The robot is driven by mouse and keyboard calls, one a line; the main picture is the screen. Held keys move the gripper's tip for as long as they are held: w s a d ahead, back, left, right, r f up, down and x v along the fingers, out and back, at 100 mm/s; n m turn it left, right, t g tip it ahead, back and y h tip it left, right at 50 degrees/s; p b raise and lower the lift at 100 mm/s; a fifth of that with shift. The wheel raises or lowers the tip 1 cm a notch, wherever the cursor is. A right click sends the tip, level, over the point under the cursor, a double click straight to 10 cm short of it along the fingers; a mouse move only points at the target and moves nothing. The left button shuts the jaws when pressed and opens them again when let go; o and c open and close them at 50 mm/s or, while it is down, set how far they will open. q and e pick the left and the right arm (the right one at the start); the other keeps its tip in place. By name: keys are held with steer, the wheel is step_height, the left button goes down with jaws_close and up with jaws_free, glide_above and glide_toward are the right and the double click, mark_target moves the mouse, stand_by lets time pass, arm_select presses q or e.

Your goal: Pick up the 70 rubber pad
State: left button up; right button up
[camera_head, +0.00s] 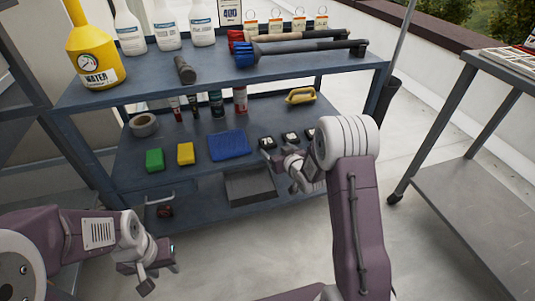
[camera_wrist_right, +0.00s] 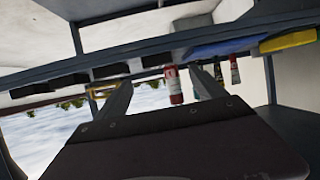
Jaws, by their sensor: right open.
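Several small black pads with pale labels, likely the rubber pads, lie in a row on the middle shelf in the head view: a left one (camera_head: 267,142), a middle one (camera_head: 290,137) and a right one (camera_head: 309,133). Their numbers are too small to read. My right gripper (camera_head: 279,158) is at the shelf's front edge, just in front of the pads. Its fingers (camera_wrist_right: 160,92) are apart with nothing gripped in the right wrist view, where the scene looks upside down. My left gripper (camera_head: 150,280) is low at the lower left, away from the shelf; its jaw opening is unclear.
The middle shelf (camera_head: 130,181) also holds a blue cloth (camera_head: 229,144), yellow (camera_head: 186,153) and green (camera_head: 154,160) sponges, a tape roll (camera_head: 144,125), small bottles and a yellow-handled tool (camera_head: 300,96). The top shelf (camera_head: 130,91) overhangs it. A grey tray (camera_head: 250,186) is below.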

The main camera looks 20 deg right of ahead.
mark_target(268, 142)
steer(key=b+x, duration=0.2)
steer(key=x, duration=0.1)
steer(key=shift+w+f, duration=0.2)
steer(key=shift+w+a, duration=0.1)
steer(key=shift+w, duration=0.1)
steer(key=b+x, duration=0.3)
steer(key=x, duration=0.1)
steer(key=shift+w, duration=0.25)
steer(key=shift+w+f+b, duration=0.1)
steer(key=shift+w+b, duration=0.25)
steer(key=c, duration=1.5)
